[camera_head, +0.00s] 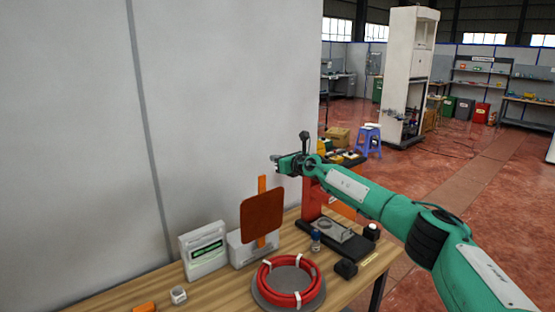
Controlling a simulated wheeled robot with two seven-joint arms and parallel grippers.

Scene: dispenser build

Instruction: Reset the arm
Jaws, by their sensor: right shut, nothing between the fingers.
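My right arm (375,202) is green and white and reaches in from the lower right over the table. My right gripper (277,165) is at its far end, raised above the table and pointing left toward the grey wall. It is shut and empty, apart from the objects below. An orange square paddle (262,217) stands upright just below and left of it. My left arm and left gripper are out of view.
On the wooden table (215,291) are a red hose coil (290,302) on a grey disc, a white box with a green display (204,251), and a black-based fixture (340,243) with a red upright. A grey wall (230,110) stands behind. Blue stool (368,140) stands beyond.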

